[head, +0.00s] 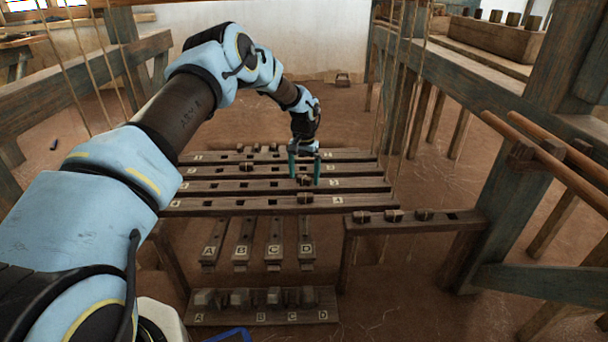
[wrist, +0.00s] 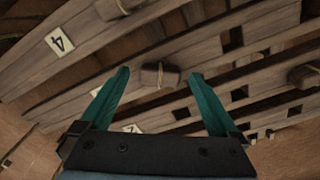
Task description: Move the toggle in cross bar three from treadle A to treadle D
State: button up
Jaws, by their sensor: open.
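Cross bar three (head: 220,187) is a long dark wooden bar, second from the front among several parallel bars. Its toggle (head: 304,180), a small wooden block tied with cord, sits at the rightmost slot position, roughly in line with treadle D (head: 305,245). Treadle A (head: 211,243) lies at the far left of the treadle row. My gripper (head: 304,176) is open, with one teal finger on each side of the toggle. In the wrist view the toggle (wrist: 160,76) shows between the fingertips, with a gap on both sides. How deep it sits in its slot is hidden.
Cross bar four (head: 240,204) in front bears its own toggle (head: 305,198) close by; the bar behind has a toggle (head: 246,167) further left. A rack (head: 415,227) with several toggles stands at right. Thin cords hang right of the bars. Heavy loom posts stand at right.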

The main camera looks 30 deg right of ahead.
aim_at(304, 177)
notch_tip(304, 177, up, 11)
jog(key=p, duration=0.2)
jog(key=shift+p, duration=0.3)
